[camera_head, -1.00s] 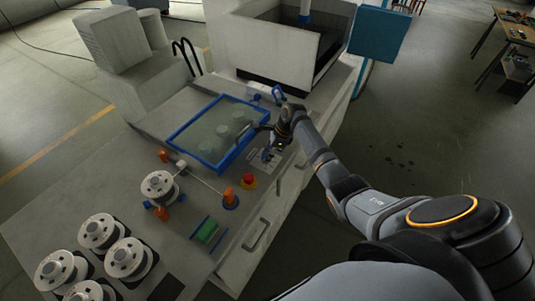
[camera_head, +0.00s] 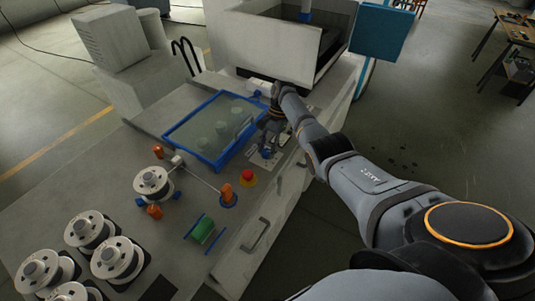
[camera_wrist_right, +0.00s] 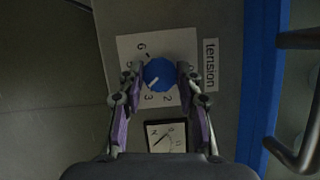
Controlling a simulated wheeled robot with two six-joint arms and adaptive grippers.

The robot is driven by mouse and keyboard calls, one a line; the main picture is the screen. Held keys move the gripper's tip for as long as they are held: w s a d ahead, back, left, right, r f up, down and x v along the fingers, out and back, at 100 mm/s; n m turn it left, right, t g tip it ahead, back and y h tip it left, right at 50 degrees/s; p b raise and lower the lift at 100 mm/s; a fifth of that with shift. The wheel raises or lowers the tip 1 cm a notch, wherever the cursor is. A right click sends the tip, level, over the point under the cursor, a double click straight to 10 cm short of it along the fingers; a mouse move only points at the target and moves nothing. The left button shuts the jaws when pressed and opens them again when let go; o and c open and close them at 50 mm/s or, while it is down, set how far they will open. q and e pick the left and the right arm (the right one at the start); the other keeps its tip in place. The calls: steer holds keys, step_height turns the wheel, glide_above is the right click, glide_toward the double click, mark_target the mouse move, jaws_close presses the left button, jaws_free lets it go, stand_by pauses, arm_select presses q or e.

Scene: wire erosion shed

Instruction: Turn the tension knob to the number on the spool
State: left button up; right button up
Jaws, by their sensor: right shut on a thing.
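The blue tension knob (camera_wrist_right: 160,73) sits on a white number dial (camera_wrist_right: 181,46) beside the "tension" label (camera_wrist_right: 210,65) in the right wrist view. Its white pointer slants to the lower left, near the 3. The 6, 3 and 2 are readable; the fingers cover other numbers. My right gripper (camera_wrist_right: 160,80) is shut on the knob, one finger at each side. It also shows from above in the head view (camera_head: 270,142), hiding much of the dial. A white spool (camera_head: 152,182) is mounted on the machine; its number is unreadable. My left gripper is out of view.
A small gauge (camera_wrist_right: 167,135) lies just below the dial. A blue-framed tank (camera_head: 187,148) stands beside the gripper. A red button (camera_head: 248,177), an orange post (camera_head: 227,194) and a green roller (camera_head: 202,230) are nearer. Several loose spools (camera_head: 90,232) stand at lower left.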

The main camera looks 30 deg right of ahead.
steer(key=n+g+h+b, duration=0.1)
steer(key=n+b, duration=0.3)
steer(key=b, duration=0.1)
steer(key=n+g+h+b, duration=0.1)
steer(key=n+b, duration=0.3)
steer(key=shift+w+a+f+b, duration=0.2)
steer(key=shift+b, duration=0.15)
steer(key=shift+r+n+h+b, duration=0.15)
steer(key=shift+n+h+b, duration=0.45)
steer(key=shift+n, duration=0.6)
steer(key=shift+n+g+h+b, duration=0.3)
steer(key=shift+n+b, duration=0.05)
steer(key=shift+n, duration=0.45)
steer(key=shift+r+n, duration=0.1)
steer(key=shift+n, duration=0.2)
steer(key=o, duration=1.2)
steer(key=shift+c, duration=0.2)
